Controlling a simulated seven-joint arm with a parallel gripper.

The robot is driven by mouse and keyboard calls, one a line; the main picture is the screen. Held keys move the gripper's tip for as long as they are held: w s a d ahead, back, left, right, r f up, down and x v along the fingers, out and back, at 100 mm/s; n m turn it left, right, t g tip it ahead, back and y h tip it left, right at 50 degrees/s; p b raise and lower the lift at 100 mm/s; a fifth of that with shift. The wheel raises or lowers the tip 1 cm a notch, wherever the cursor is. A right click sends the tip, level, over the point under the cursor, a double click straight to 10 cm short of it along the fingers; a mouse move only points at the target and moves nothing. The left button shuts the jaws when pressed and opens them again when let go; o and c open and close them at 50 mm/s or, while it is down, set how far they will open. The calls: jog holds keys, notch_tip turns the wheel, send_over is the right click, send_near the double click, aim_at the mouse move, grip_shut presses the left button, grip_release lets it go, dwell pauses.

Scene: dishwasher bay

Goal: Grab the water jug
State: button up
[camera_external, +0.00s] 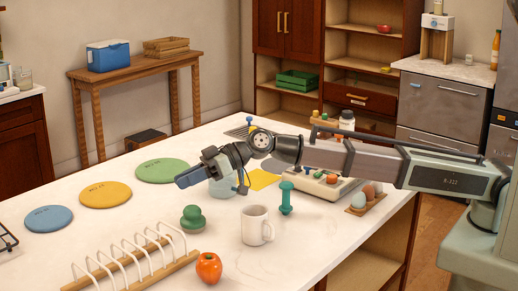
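A pale blue, see-through vessel, which looks like the water jug (223,187), stands on the white counter near its middle. My gripper (184,179) reaches across from the right and covers the vessel's upper part. Its dark fingers point left and a little down, with their tips to the left of the vessel in the picture. I cannot tell whether the fingers touch the vessel or are open or shut. The top of the vessel is mostly hidden behind my gripper and wrist.
A white mug (255,226), a teal dumbbell-shaped thing (286,198) and green stacked stones (193,218) stand nearby. Flat discs, including a yellow one (106,195), lie left. An egg holder (362,206) is right.

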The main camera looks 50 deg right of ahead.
jog(key=d+n+g+h, duration=0.4)
jog(key=d+n+h, duration=0.1)
jog(key=d, duration=2.8)
jog(key=x, duration=1.4)
jog(key=shift+w+a+r, duration=0.25)
jog(key=shift+a+r, duration=0.15)
grip_shut()
